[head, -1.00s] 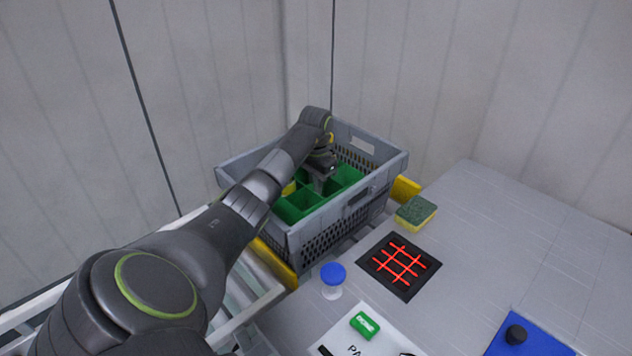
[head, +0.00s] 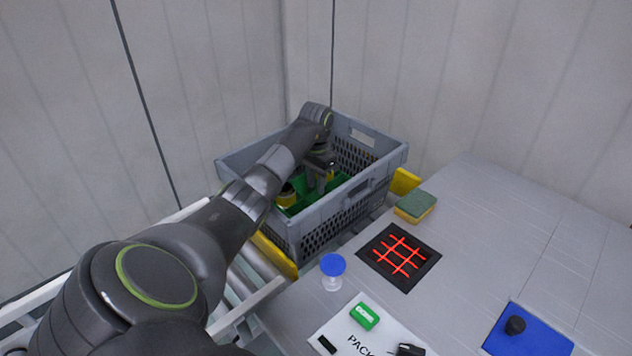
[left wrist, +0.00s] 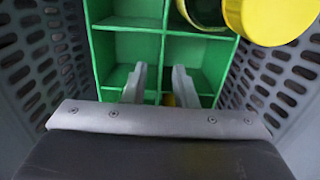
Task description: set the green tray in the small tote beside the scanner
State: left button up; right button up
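The green tray (head: 307,204), divided into compartments, lies low inside the grey small tote (head: 382,158). The tote stands behind and left of the scanner (head: 378,266), a black square with glowing red lines. My left gripper (head: 318,184) reaches down into the tote over the tray. In the left wrist view, its fingers (left wrist: 160,75) are apart, on either side of a divider of the green tray (left wrist: 125,48), with a gap visible between them. A jar with a yellow lid (left wrist: 275,18) stands at the tray's upper right there. My right gripper is not in view.
A sponge (head: 416,207) lies by the tote's right side. A blue-capped bottle (head: 333,266), a green eraser-like block (head: 364,316) and a white packing sheet (head: 338,328) are in front.

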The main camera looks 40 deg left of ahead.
pick_arm(q)
jog(key=shift+r, duration=0.35)
notch_tip(320, 180, up, 12)
jog(key=p, duration=0.4)
jog(key=shift+r, duration=0.25)
